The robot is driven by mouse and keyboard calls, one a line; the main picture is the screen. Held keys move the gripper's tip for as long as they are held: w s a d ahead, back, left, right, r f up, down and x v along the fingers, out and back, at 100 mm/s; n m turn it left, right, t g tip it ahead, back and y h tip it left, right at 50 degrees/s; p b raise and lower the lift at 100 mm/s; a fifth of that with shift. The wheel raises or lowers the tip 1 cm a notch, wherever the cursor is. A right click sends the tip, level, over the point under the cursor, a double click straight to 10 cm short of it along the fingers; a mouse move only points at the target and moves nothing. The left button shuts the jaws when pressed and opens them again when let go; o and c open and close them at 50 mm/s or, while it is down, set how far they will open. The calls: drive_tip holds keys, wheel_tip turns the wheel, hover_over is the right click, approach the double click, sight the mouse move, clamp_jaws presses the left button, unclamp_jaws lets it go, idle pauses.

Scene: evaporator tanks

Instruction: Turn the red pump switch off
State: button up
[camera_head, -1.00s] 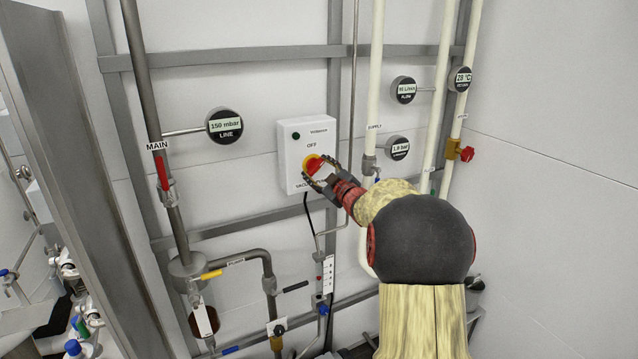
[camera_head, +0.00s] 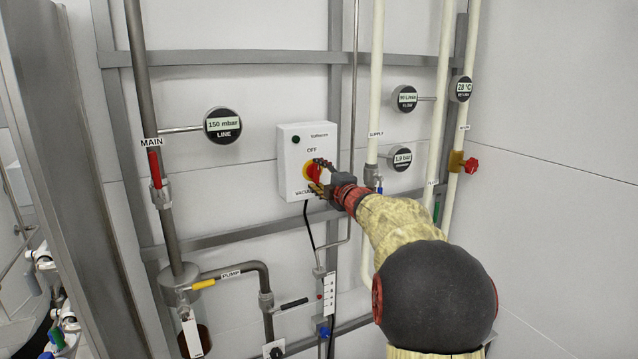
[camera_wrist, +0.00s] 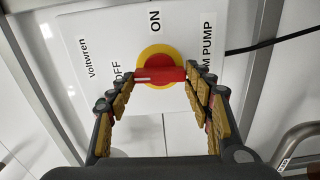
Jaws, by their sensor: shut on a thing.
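The red pump switch (camera_head: 313,174) is a red bar handle on a yellow ring, on the front of a white box (camera_head: 290,160) on the wall. In the wrist view the red handle (camera_wrist: 160,75) lies across the yellow ring (camera_wrist: 158,53). The white mark at its left end points toward the OFF label. ON is printed above the ring there. My gripper (camera_head: 322,176) is at the box front with its fingers around the handle. The wrist view shows my gripper (camera_wrist: 160,82) with a finger at each end of the handle, shut on it.
A dark green lamp (camera_head: 296,139) is on the box. The MAIN pipe (camera_head: 143,90) with a red lever and the LINE gauge (camera_head: 223,126) are left. A pale supply pipe (camera_head: 372,90) and gauges (camera_head: 402,158) are close right of my gripper. A black cable (camera_head: 309,230) hangs below.

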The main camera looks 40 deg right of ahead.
drive_tip(key=shift+f+n, duration=0.1)
drive_tip(key=shift+n, duration=0.3)
drive_tip(key=o, duration=1.2)
drive_tip(key=shift+c, duration=0.2)
drive_tip(key=v, duration=1.2)
